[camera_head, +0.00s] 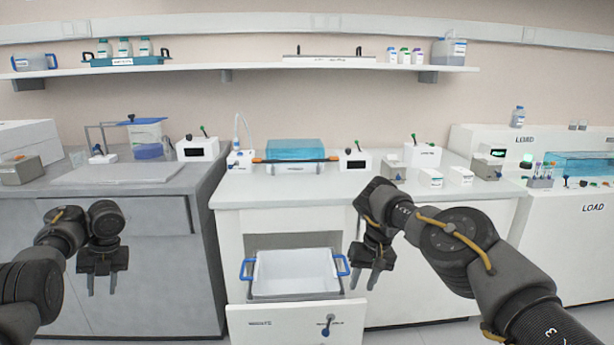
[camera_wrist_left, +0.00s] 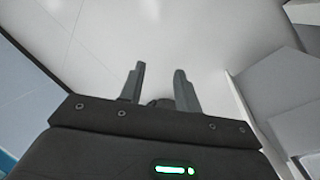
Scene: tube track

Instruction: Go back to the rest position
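My left gripper (camera_head: 102,284) hangs in front of the grey cabinet on the left, fingers pointing down. Its two fingers are apart with nothing between them; they also show in the left wrist view (camera_wrist_left: 158,82), over pale floor. My right gripper (camera_head: 368,283) hangs in front of the white cabinet, to the right of the open drawer. Its fingers point down with a gap between them, and I see nothing held.
An open drawer (camera_head: 290,318) juts out in the middle, with a white bin (camera_head: 296,272) with blue handles in it. The grey counter (camera_head: 190,185) and white counter (camera_head: 235,196) carry lab devices. A blue-lidded tank (camera_head: 295,151) stands at the back. A shelf (camera_head: 250,70) runs above.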

